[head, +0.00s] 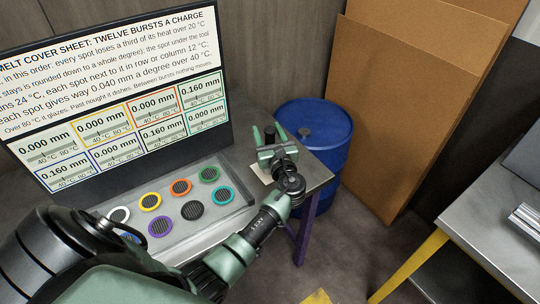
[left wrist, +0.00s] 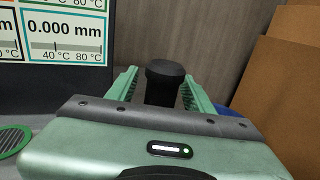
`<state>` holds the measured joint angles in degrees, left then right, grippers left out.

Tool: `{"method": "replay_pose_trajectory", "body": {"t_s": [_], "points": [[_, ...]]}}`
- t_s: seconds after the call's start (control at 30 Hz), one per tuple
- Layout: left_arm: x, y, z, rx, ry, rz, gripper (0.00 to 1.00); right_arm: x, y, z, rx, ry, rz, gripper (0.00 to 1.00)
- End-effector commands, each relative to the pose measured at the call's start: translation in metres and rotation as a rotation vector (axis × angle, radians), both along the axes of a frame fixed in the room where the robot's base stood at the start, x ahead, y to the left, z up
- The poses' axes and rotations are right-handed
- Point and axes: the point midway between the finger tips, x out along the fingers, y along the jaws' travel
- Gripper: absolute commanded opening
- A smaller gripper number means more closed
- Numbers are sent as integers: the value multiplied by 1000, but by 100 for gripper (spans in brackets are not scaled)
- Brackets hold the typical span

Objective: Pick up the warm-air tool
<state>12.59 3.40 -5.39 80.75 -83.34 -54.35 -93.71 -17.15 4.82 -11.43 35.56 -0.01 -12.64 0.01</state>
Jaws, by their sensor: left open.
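The warm-air tool (head: 270,132) appears to be the black upright cylinder at the far end of the grey table. In the left wrist view it shows as a black cylinder (left wrist: 164,78) with a wider cap, standing between my fingers. My left gripper (head: 269,140) is open around it. In the left wrist view a gap shows between the tool and the green fingers (left wrist: 160,92) on each side. The tool's lower part is hidden by the gripper body. My right gripper is not in view.
A tray (head: 245,205) holds several dark grilled discs with coloured rims, left of my forearm. A screen (head: 120,100) with text and readings stands behind it. A blue drum (head: 325,135) and cardboard sheets (head: 405,90) stand to the right. Another metal table (head: 490,215) is at far right.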

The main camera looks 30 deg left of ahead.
Motion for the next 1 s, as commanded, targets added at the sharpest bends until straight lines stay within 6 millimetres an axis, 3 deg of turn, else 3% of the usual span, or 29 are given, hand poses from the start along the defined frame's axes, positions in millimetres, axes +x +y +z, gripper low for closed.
{"method": "replay_pose_trajectory", "body": {"t_s": [0.07, 0.27, 1.0], "points": [[0, 0, 0, 0, 0, 0, 52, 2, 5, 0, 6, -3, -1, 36], [0, -1, 0, 0, 0, 0, 0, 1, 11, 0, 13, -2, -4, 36], [0, -1, -1, 0, 1, -1, 0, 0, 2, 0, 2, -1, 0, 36]]}}
